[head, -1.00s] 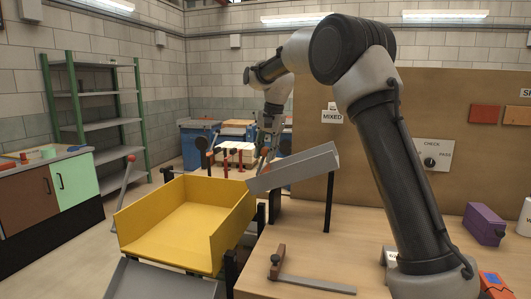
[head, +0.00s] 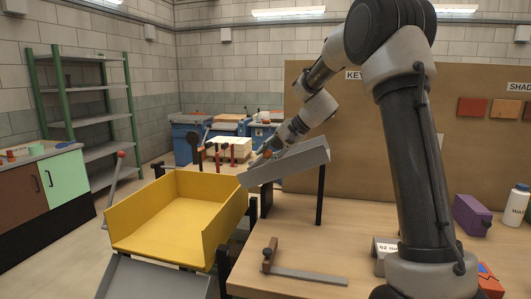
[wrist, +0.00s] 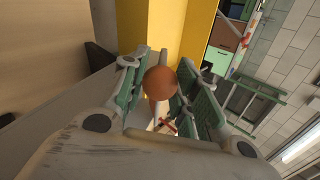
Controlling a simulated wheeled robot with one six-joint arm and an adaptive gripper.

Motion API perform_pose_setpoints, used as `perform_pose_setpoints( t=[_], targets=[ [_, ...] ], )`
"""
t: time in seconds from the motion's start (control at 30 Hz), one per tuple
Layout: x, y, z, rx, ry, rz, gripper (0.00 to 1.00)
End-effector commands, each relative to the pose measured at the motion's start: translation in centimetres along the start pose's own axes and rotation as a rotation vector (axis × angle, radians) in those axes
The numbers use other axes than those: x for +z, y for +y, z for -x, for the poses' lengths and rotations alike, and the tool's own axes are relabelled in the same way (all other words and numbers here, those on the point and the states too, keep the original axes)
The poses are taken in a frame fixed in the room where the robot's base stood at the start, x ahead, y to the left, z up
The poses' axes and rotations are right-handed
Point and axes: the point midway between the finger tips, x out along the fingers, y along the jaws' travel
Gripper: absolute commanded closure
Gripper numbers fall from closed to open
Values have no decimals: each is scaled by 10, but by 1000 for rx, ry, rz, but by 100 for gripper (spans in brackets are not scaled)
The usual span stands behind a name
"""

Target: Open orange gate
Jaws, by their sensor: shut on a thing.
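An orange round knob (wrist: 160,83) on a short orange stem sits between the green-padded fingers of my gripper (wrist: 157,92) in the wrist view. My gripper is shut on this knob. In the head view my gripper (head: 266,157) is small, at the upper left end of the grey sloped chute (head: 292,164), with a bit of orange beside it. The gate's plate is hidden, so I cannot tell how far it is open. The yellow tray (head: 172,216) lies just left of and below the chute's low end.
A red-knobbed lever (head: 115,178) stands left of the yellow tray. A metal bar with a brown block (head: 305,275) lies on the wooden table (head: 345,236). A purple box (head: 471,216) and a white bottle (head: 516,211) stand at the right.

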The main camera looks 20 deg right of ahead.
Motion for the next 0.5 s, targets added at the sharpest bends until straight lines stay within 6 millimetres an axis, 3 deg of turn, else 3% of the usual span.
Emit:
perform_pose_setpoints(
  t=[0.5],
  targets=[
    [0,1,0,-70,-15,-1,100]
  ],
)
